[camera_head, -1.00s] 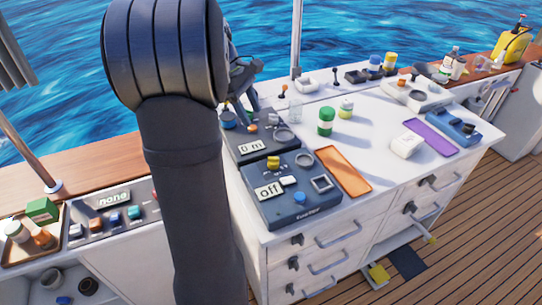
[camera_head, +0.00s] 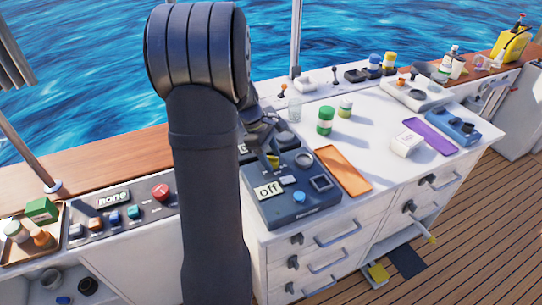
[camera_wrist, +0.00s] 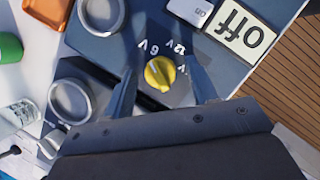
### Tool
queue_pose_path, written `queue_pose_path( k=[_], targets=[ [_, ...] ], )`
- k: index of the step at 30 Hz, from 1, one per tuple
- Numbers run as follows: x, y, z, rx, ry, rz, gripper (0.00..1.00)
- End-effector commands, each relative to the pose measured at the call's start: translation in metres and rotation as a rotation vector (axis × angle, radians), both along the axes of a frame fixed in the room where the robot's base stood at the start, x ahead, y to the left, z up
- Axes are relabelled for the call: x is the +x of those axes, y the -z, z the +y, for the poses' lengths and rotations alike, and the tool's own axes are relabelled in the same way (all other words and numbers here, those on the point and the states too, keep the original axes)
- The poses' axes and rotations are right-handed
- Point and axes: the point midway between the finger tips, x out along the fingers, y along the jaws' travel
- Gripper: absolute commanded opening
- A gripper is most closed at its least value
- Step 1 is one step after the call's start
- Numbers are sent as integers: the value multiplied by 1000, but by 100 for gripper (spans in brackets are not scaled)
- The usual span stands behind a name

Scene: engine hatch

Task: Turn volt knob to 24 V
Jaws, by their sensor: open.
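The yellow volt knob (camera_wrist: 160,73) sits on the dark blue box (camera_head: 280,207) in the wrist view, with labels "6 V", "12 V" and a partly hidden "V" label around it. I cannot tell for sure which label it points to. The box's display (camera_head: 268,189) reads "off", also in the wrist view (camera_wrist: 240,27). My gripper (camera_wrist: 162,78) is open, with one finger on each side of the knob; contact is not clear. In the head view my gripper (camera_head: 268,138) is over the box's back left, and the knob (camera_head: 273,161) shows just below it.
A second dark box behind is mostly hidden by my arm.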

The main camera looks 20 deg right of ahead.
Motion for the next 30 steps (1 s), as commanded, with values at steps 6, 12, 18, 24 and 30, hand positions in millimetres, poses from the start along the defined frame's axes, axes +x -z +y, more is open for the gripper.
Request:
queue_pose_path(
  k=[6,12,18,24,30],
  targets=[
    [0,1,0,0,0,0,53],
    [0,1,0,0,0,0,20],
    [0,0,0,0,3,0,8],
    [1,1,-1,0,43,-1,8],
    [1,0,-2,0,155,0,8]
  ],
)
